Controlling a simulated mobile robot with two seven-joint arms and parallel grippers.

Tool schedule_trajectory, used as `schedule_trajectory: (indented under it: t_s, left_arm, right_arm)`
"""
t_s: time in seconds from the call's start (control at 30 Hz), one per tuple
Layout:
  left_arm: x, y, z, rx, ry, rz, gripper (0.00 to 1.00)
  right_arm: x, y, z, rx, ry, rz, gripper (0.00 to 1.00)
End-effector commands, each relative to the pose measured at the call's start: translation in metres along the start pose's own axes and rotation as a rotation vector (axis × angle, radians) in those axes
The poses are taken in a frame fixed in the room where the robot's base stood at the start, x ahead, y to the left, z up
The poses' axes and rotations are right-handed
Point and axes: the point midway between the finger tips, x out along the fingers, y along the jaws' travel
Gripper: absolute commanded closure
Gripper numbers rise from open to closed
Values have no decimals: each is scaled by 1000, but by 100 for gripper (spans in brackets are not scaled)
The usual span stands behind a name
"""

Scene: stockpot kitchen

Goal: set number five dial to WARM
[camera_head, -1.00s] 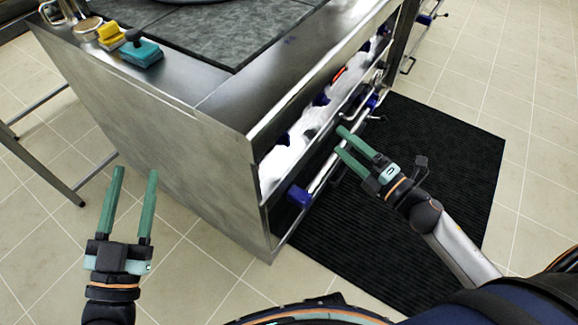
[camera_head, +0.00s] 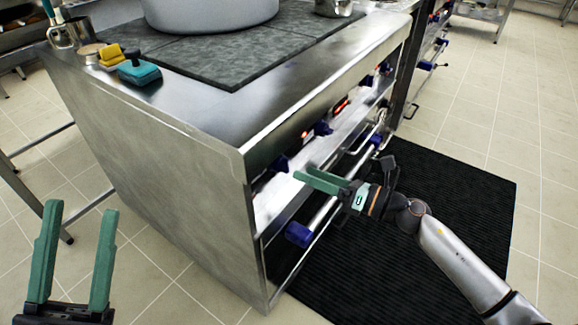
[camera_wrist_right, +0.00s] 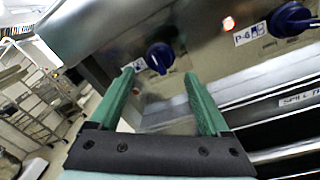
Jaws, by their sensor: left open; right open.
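A blue dial (camera_wrist_right: 160,57) sits on the steel front panel, just beyond and between the fingertips of my right gripper (camera_wrist_right: 162,90) in the right wrist view. The small label beside it is too unclear to read. Another blue dial (camera_wrist_right: 292,18) to its right has a label that reads P-6. In the head view my right gripper (camera_head: 304,175) is open and empty in front of the panel, near the blue dial (camera_head: 278,165) closest to the near corner. I see no contact. My left gripper (camera_head: 80,215) is open and empty at lower left, away from the range.
More blue dials (camera_head: 322,129) and red lights (camera_head: 341,106) line the panel. A rail (camera_head: 335,208) with a blue end (camera_head: 298,234) runs below. A large pot (camera_head: 208,12), a teal brush (camera_head: 138,73) and a yellow block (camera_head: 111,55) stand on top. A black mat (camera_head: 440,200) covers the floor.

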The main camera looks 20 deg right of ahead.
Motion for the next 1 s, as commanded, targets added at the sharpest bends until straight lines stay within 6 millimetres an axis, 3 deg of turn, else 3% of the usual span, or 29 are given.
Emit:
schedule_trajectory:
  t_s: [0.1,0.33,0.77,1.0]
  left_arm:
    - [0,0,0,0,-1,0,50]
    - [0,0,1,-1,-1,0,50]
    - [-1,0,1,-1,-2,0,50]
    - [-1,0,1,-1,-2,0,50]
  right_arm:
    - [22,0,1,-1,-2,1,20]
    - [51,0,0,1,-1,0,20]
    - [59,0,0,1,0,0,20]
    - [59,0,0,2,0,0,45]
